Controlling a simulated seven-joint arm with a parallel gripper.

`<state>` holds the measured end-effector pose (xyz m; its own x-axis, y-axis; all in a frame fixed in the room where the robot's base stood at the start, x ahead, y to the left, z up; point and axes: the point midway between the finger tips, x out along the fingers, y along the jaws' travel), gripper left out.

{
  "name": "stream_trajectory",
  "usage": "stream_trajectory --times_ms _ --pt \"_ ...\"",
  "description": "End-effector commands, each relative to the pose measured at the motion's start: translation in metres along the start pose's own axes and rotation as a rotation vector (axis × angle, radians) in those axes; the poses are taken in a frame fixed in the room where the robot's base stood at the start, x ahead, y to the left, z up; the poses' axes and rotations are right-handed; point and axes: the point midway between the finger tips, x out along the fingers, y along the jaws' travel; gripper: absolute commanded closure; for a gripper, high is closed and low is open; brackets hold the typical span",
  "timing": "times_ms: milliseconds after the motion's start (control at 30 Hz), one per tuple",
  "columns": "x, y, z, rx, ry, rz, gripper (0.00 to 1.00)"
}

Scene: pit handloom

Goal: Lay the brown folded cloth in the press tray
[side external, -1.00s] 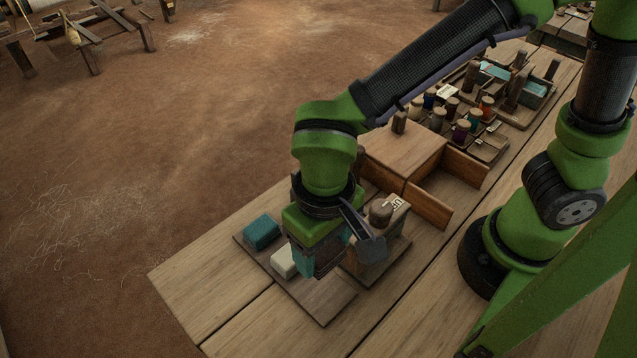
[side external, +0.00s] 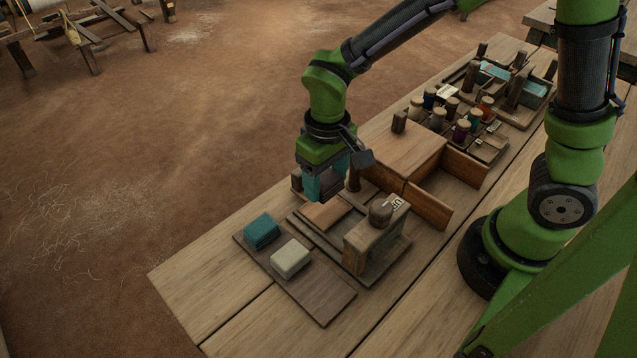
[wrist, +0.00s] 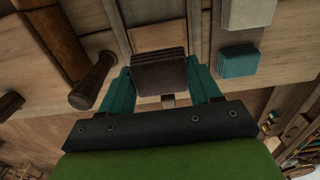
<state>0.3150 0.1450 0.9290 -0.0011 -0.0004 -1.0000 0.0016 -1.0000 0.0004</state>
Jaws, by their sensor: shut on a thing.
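The brown folded cloth (wrist: 160,76) is held between the teal fingers of my gripper (wrist: 162,88) in the wrist view. In the side view my gripper (side external: 326,186) is raised above the far end of the press tray (side external: 301,226), which mostly hides the cloth there. The tray is a low wooden frame with a bare reddish-brown bed (side external: 326,213), also seen beyond the cloth in the wrist view (wrist: 158,36). A wooden press block (side external: 368,243) with a round knob and a label stands at the tray's right end.
A dark board (side external: 325,298) left of the tray bears a teal folded cloth (side external: 262,231) and a cream one (side external: 290,261); its near end is bare. Wooden boxes (side external: 405,147) stand behind, with several spools (side external: 461,129) farther back. A wooden post (wrist: 92,82) stands beside my gripper.

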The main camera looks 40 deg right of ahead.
Motion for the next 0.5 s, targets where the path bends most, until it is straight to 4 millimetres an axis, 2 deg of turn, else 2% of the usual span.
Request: stream_trajectory --times_ms 33,167,400,500 --pt "0.009 0.000 0.001 0.000 -0.004 0.001 0.66" --pt "0.019 0.000 0.000 0.001 -0.002 0.001 0.66" --pt "0.051 0.000 0.001 0.002 -0.003 0.001 0.66" --pt "0.055 0.000 0.000 0.002 0.001 0.000 0.66"
